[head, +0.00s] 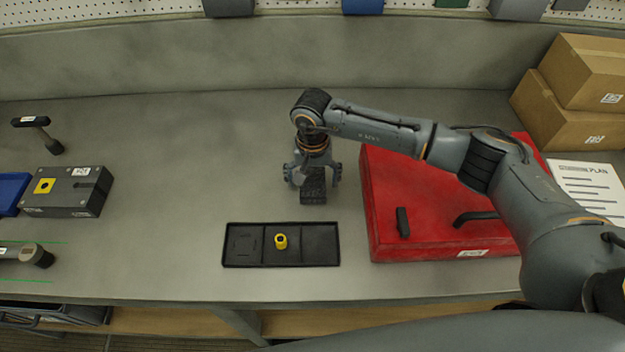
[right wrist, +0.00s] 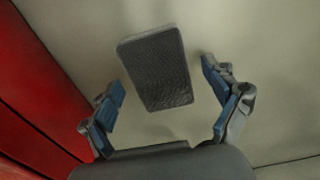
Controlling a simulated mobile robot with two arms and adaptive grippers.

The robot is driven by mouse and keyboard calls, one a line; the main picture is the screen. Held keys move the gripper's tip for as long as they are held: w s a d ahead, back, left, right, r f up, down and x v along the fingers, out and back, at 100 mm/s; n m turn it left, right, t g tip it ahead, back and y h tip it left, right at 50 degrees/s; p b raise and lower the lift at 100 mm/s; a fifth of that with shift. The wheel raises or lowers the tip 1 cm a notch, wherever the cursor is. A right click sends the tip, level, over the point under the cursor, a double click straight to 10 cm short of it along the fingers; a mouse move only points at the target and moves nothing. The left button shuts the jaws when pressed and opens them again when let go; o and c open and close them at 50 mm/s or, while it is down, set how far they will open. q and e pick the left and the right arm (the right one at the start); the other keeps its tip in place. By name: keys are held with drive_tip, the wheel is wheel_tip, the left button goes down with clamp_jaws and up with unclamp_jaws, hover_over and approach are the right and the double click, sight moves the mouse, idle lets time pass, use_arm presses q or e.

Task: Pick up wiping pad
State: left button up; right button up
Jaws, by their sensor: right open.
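The wiping pad (head: 313,190) is a dark, textured block standing on the grey bench behind the black tray. My right gripper (head: 313,177) is above it, pointing down, with its fingers spread to either side. In the right wrist view the pad (right wrist: 158,68) lies between and a little beyond the open fingertips (right wrist: 160,85), with a gap on both sides. The gripper hides part of the pad in the head view. My left gripper is not in view.
The black tray (head: 325,244) holds a yellow part (head: 281,241). A red panel (head: 380,205) with black handles lies just right of the gripper. A dark grey box (head: 70,192) stands at left, and cardboard boxes (head: 570,125) at back right.

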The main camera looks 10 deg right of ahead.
sight(312, 181)
drive_tip(key=c, duration=1.1)
drive_tip(key=shift+c, duration=0.2)
drive_tip(key=shift+r, duration=0.45)
wheel_tip(312, 181, up, 2)
drive_tip(key=shift+r+b, duration=0.15)
drive_tip(key=shift+b, duration=0.55)
drive_tip(key=s+r+b, duration=0.1)
drive_tip(key=s+a+r, duration=0.1)
drive_tip(key=r, duration=0.1)
drive_tip(key=s+a+r+b, duration=0.1)
drive_tip(key=s, duration=0.1)
drive_tip(key=shift+r+b, duration=0.35)
drive_tip(key=shift+r, duration=0.05)
drive_tip(key=s+a+r+b, duration=0.3)
drive_tip(key=s+r, duration=0.2)
drive_tip(key=s, duration=0.3)
drive_tip(key=shift+s+a+b, duration=0.35)
drive_tip(key=shift+s+a, duration=0.05)
